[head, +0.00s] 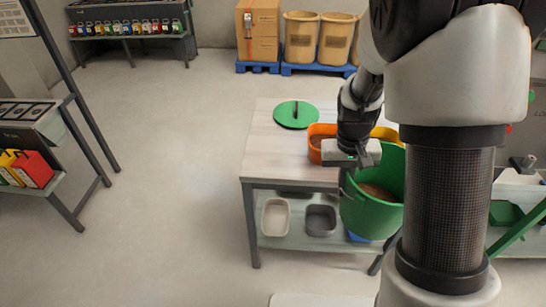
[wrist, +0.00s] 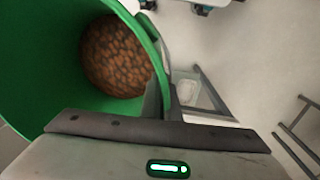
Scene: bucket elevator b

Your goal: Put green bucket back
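The green bucket (head: 370,214) shows in front of the table's front right edge, with brown granular contents inside. My gripper (head: 352,163) is at the bucket's left rim. In the wrist view the fingers of my gripper (wrist: 164,100) are closed on the rim of the green bucket (wrist: 50,55), whose brown contents lie at its bottom. A round green lid (head: 296,115) lies flat on the table (head: 275,158). My arm hides the bucket's right side, and I cannot tell what supports its base.
An orange container (head: 316,144) and a yellow container (head: 386,134) stand on the table behind my gripper. Grey bins (head: 320,220) sit on the lower shelf. A rack with colored boxes (head: 32,169) stands at left. The floor between is clear.

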